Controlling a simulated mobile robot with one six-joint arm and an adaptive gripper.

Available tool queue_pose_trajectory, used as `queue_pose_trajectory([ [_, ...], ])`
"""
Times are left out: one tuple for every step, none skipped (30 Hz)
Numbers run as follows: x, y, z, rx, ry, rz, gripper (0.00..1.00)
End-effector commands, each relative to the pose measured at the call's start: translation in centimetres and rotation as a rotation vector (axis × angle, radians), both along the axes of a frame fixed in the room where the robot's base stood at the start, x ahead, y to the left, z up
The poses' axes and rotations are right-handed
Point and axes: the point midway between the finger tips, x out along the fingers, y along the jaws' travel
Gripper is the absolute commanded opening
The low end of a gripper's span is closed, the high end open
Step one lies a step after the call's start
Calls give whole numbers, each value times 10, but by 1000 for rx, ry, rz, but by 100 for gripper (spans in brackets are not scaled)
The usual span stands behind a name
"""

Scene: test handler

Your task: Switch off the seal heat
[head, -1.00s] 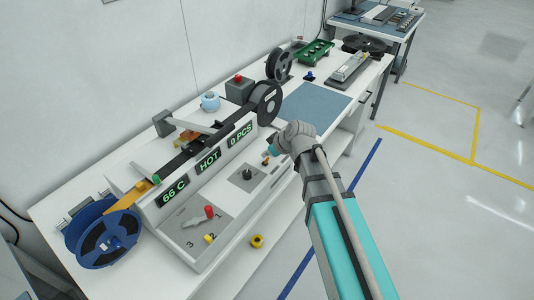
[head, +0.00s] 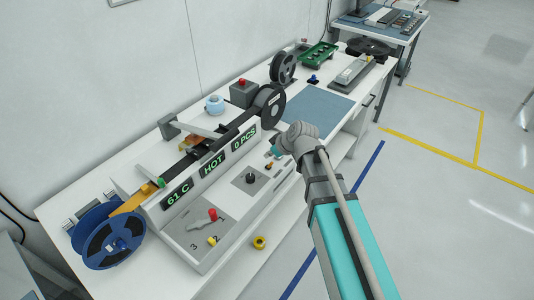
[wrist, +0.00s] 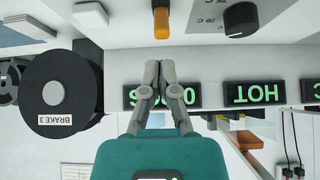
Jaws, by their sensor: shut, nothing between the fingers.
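The sealing machine's sloped front (head: 180,218) carries green displays reading 61 C (head: 177,193), HOT (head: 213,165) and 0 PCS (head: 244,138). A black dial (head: 251,178) sits on a grey plate below them; in the wrist view the dial (wrist: 240,18) has a temperature scale. An orange-tipped switch (wrist: 161,24) stands beside the dial in the wrist view. My gripper (wrist: 160,68) is shut and empty, its tips a little apart in the picture from the orange tip. In the head view my gripper (head: 276,152) is at the machine's right end, its fingers largely hidden.
A red-handled lever (head: 212,214) with numbered positions is on the machine's left part. A yellow ring (head: 259,242) lies by the front. Reels (head: 110,242) flank the machine. A red button box (head: 243,92) stands behind. The blue mat (head: 320,108) is clear.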

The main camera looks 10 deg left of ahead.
Motion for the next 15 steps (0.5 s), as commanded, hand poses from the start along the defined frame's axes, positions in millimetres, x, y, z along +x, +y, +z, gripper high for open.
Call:
queue_pose_trajectory([
  [0,0,0,0,0,0,0],
  [0,0,0,0,0,0,0],
  [0,0,0,0,0,0,0],
  [0,0,0,0,0,0,0],
  [0,0,0,0,0,0,0],
  [0,0,0,0,0,0,0],
  [0,0,0,0,0,0,0],
  [0,0,1,0,0,0,0],
  [-1,-1,1,0,0,0,0],
  [-1,-1,2,0,0,0,0],
  [-1,-2,3,0,0,0,0],
  [-1,-3,4,0,0,0,0],
  [-2,-3,5,0,0,0,0],
  [-2,-4,7,0,0,0,0],
  [-3,-6,9,0,0,0,0],
])
